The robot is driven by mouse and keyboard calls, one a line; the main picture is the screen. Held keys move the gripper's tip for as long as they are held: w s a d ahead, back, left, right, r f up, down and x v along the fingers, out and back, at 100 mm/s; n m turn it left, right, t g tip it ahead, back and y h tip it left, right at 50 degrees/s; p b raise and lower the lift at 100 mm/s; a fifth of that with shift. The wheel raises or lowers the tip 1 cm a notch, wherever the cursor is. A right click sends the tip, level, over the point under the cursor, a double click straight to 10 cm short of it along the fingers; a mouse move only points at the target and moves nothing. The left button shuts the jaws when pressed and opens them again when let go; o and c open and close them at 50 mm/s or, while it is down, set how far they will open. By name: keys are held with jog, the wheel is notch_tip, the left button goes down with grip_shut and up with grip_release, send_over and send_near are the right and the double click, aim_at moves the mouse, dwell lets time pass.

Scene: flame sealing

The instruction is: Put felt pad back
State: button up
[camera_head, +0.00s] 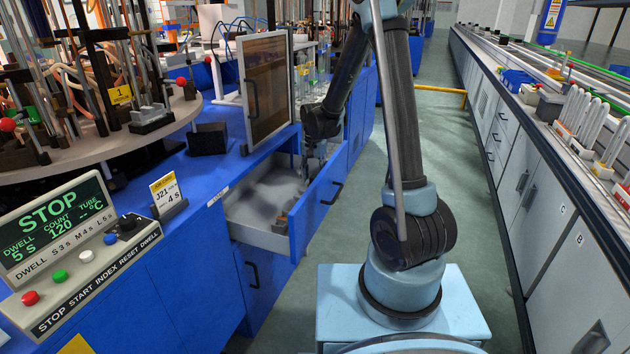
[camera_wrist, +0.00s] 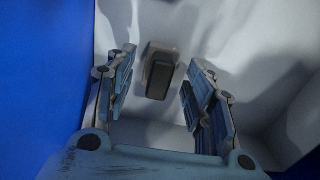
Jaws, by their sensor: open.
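The blue-fronted drawer (camera_head: 262,238) stands open, and its pale interior shows. My gripper (camera_head: 312,165) hangs over the drawer's far right part, pointing down. In the wrist view my gripper (camera_wrist: 160,95) is open, its two blue-padded fingers apart with nothing held. A small dark grey block (camera_wrist: 160,75) with a lighter brownish edge shows between the fingers, apparently on the drawer floor and touching neither finger; it may be the felt pad. Small grey and orange items (camera_head: 284,219) lie by the drawer front in the head view; I cannot tell whether the block is among them.
A tall framed panel (camera_head: 267,85) with a handle stands on the blue bench behind the drawer. A control box (camera_head: 80,245) and a yellow card (camera_head: 165,192) sit on the bench at left. The aisle floor (camera_head: 455,150) is clear; a long counter (camera_head: 540,150) runs along the right.

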aim_at(314, 176)
notch_tip(314, 176, up, 11)
dwell(0.5)
jog(key=shift+r, duration=0.1)
jog(key=s+d+r+n+t, duration=0.2)
jog(key=s+d+r, duration=0.5)
jog(key=s+d, duration=0.6)
jog(key=s+d+f+n, duration=0.1)
jog(key=s+d+f, duration=0.3)
jog(key=s, duration=0.5)
jog(key=s+d+f+n, duration=0.1)
jog(key=s+d+f, duration=0.2)
jog(key=s, duration=0.6)
jog(key=shift+s+d+f, duration=0.3)
jog(key=shift+d+f, duration=0.05)
jog(key=shift+d, duration=0.65)
